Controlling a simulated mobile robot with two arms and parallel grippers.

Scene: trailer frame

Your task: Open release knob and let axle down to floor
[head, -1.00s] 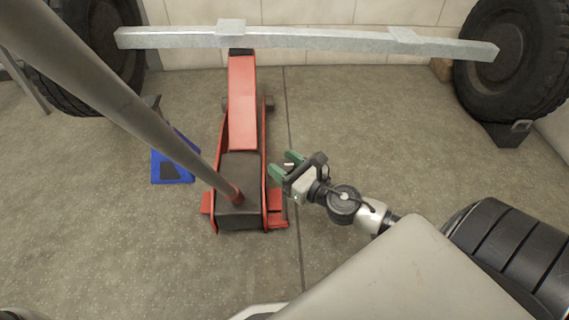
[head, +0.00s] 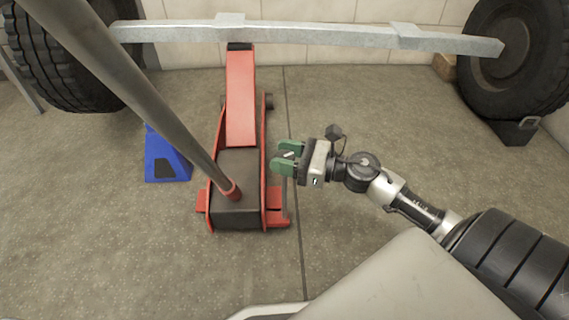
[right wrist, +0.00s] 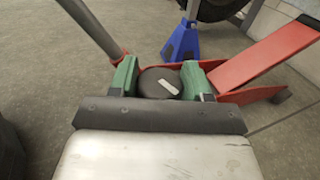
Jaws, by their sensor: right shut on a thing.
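The pale metal axle (head: 310,36) spans the back of the head view between two tyres. The red floor jack (head: 241,105) stands beneath it, its raised lifting arm ending at the axle. The jack's handle (head: 150,95) slants up to the upper left. My right gripper (head: 285,158) is beside the jack's right rear, its green fingers shut on the dark round release knob (right wrist: 158,84). The knob has a white mark and sits between the fingertips in the right wrist view; in the head view a thin stem shows below the fingers. My left gripper is not in view.
A blue stand (head: 165,160) is on the floor left of the jack. Tyres stand at the left (head: 75,65) and right (head: 512,50), with a dark chock (head: 515,130) by the right one. The floor (head: 350,110) right of the jack is bare.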

